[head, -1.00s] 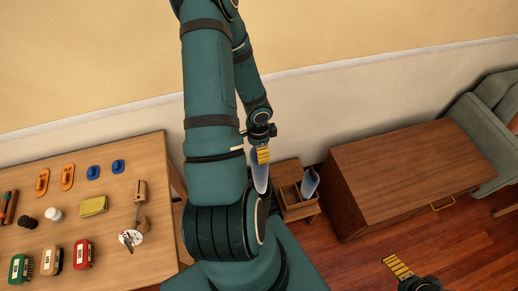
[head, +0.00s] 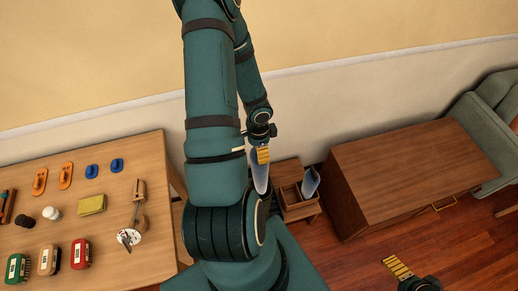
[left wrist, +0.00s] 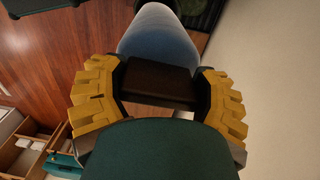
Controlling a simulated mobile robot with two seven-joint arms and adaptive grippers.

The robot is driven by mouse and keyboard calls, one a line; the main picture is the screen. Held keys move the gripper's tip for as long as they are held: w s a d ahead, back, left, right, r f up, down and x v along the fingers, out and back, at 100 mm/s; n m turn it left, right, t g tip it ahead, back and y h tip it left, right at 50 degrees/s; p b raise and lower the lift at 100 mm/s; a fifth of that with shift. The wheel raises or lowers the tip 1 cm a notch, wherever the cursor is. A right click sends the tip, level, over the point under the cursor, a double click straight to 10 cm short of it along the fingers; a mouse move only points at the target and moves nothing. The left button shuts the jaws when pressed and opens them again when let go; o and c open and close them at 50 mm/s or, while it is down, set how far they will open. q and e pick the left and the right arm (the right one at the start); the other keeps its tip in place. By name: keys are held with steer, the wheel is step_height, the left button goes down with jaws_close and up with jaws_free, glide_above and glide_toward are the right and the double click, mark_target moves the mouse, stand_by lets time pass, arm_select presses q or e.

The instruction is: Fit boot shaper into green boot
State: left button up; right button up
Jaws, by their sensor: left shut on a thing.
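My left gripper (head: 263,152) is shut on the boot shaper (head: 260,178), a pale, bluish, smooth form hanging below the yellow fingers in the head view. In the left wrist view the gripper (left wrist: 158,97) has its yellow fingers on either side of a dark brown block (left wrist: 158,82) at the shaper's end. The shaper's pale body (left wrist: 158,38) extends beyond it. My right gripper (head: 398,268) is partly in view at the lower right, and its jaw opening cannot be made out. I cannot clearly identify the green boot in either view; my left arm hides part of the floor.
A small wooden stand (head: 294,212) with compartments holds another pale bluish form (head: 310,183). A brown cabinet (head: 405,180) stands right of it, with a green armchair (head: 487,122) beyond. A wooden table (head: 75,160) with brushes and care items is at the left.

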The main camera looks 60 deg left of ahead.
arm_select(q)
steer(key=shift+f+b, duration=1.35)
steer(key=shift+d+f+b, duration=0.15)
steer(key=shift+f+b, duration=1.15)
steer(key=shift+b, duration=0.05)
arm_select(e)
step_height(320, 180, down, 6)
steer(key=shift+s+a, duration=0.2)
steer(key=shift+f, duration=0.15)
arm_select(q)
steer(key=shift+d+f+b, duration=0.15)
steer(key=shift+f+b, duration=2.85)
steer(key=shift+b, duration=0.1)
arm_select(e)
step_height(320, 180, down, 6)
steer(key=s, duration=0.1)
steer(key=shift+s+a+g, duration=0.15)
steer(key=shift+s+g, duration=0.15)
steer(key=shift+s, duration=0.05)
arm_select(q)
steer(key=shift+f, duration=0.1)
arm_select(e)
steer(key=shift+f, duration=0.15)
